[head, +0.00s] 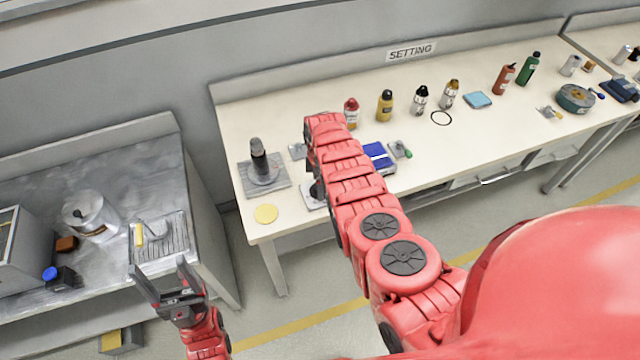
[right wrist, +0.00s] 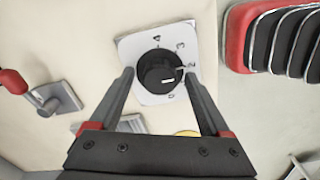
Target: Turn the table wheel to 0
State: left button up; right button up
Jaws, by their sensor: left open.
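The table wheel is a black round knob (right wrist: 160,71) with a short white mark, on a white plate (right wrist: 134,50) bearing numbers. The mark points right, slightly below the 2, toward a part the right finger covers. The 0 is at the plate's lower edge. My right gripper (right wrist: 159,74) is open, with one fingertip on each side of the knob; I cannot tell whether they touch it. In the head view my right arm mostly hides the wheel and that gripper. My left gripper (head: 168,278) is open and empty beside the left grey bench.
On the table (head: 255,222), a dark upright handle on a metal base (head: 262,170), a yellow disc (head: 265,213) and a blue box (head: 379,157) stand near the wheel. Several bottles line the back. The grey bench holds a metal pot (head: 90,212).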

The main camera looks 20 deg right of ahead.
grip_shut()
jog(key=shift+m, duration=0.4)
jog(key=m, duration=0.3)
jog(key=m+b, duration=0.1)
jog(key=m, duration=0.2)
jog(key=shift+f+m, duration=0.1)
jog(key=shift+m, duration=0.2)
jog(key=m+b, duration=0.2)
jog(key=m, duration=0.2)
jog(key=shift+a, duration=0.1)
jog(key=shift+m+b, duration=1)
jog(key=shift+m, duration=1.2)
